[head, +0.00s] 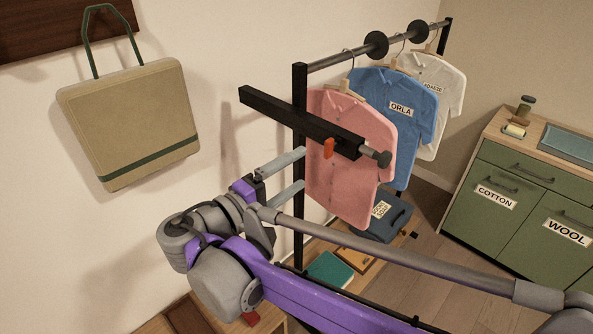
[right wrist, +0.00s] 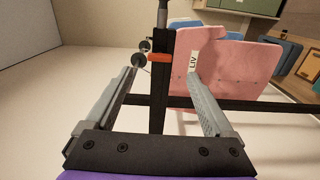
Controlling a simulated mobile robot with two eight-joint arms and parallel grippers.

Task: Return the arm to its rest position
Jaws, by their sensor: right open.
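My right gripper (head: 283,172) is in the middle of the head view, with its two grey fingers apart and nothing between them. It is close to the black post of a clothes rack (head: 299,95) and left of a pink shirt (head: 350,160). I cannot tell whether the fingers touch anything. My right arm (head: 340,290) reaches in from the lower right. My left gripper is not in view.
A black bar (head: 290,115) with an orange tab (head: 328,148) juts across the post. A blue shirt (head: 395,110) and a white shirt (head: 436,85) hang behind. A beige bag (head: 130,120) hangs on the left wall. A green cabinet (head: 525,200) stands right.

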